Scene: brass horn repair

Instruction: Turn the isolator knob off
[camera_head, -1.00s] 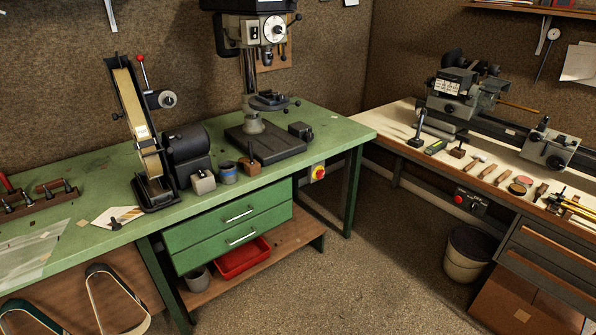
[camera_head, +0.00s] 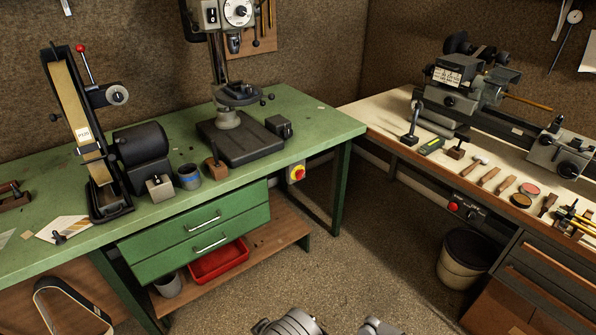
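A red knob on a yellow plate, which looks like the isolator knob (camera_head: 297,173), is mounted on a small box under the front edge of the green bench (camera_head: 320,128), right of the drawers. The knob is small in the view, so I cannot tell its setting clearly. Grey rounded parts of my own arms show at the bottom edge, well below the knob and apart from it. Neither gripper's fingers can be seen.
A drill press (camera_head: 240,135) and a belt sander (camera_head: 85,150) stand on the green bench. The right bench (camera_head: 395,135) carries a lathe (camera_head: 465,80) and hand tools, with a red button (camera_head: 453,206) on its front. A bin (camera_head: 465,262) stands below. Floor between the benches is clear.

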